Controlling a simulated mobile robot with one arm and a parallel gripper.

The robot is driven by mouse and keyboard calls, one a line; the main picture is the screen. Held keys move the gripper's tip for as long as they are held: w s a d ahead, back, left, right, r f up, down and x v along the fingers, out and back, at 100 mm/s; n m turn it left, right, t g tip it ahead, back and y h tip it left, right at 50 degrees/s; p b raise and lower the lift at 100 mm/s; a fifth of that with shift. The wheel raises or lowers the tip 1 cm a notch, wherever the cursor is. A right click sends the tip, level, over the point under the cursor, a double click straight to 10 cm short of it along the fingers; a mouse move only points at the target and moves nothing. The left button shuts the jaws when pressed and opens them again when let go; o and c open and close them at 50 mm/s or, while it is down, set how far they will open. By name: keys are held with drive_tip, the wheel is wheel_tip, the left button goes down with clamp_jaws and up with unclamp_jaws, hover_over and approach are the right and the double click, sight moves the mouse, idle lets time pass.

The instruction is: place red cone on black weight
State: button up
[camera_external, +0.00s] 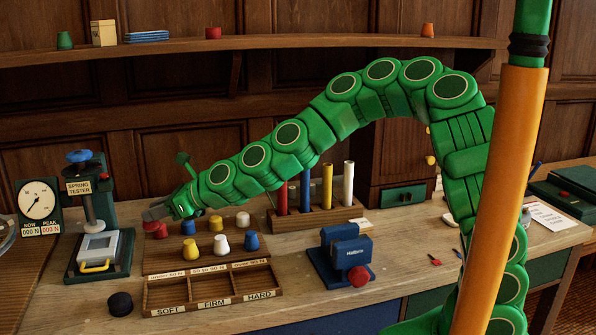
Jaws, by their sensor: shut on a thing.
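My gripper (157,212) is at the end of my long green arm, low over the left end of the cone board. It is shut on a red cone (151,226) that shows just below the fingers. A second red patch touches it in the picture, and I cannot tell whether this is another cone. The contact with the fingers is too small to see clearly. The black weight (120,304) is a short dark round piece on the bench at the front left, apart from the gripper and below it in the picture.
Yellow, white and blue cones (221,245) stand on the board. In front is a tray (208,293) marked SOFT, FIRM, HARD. A spring tester (98,240) and dial (38,200) stand left, a blue vise (345,255) right. Bare bench surrounds the weight.

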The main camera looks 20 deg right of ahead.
drive_tip(key=s+a, duration=0.4)
drive_tip(key=s, duration=0.3)
drive_tip(key=s+a, duration=0.4)
drive_tip(key=s, duration=0.4)
hover_over(128, 300)
drive_tip(key=shift+f, duration=3.75)
drive_tip(key=shift+f, duration=0.15)
drive_tip(key=o, duration=1)
drive_tip(key=shift+d+r, duration=0.2)
drive_tip(key=shift+v, duration=3.55)
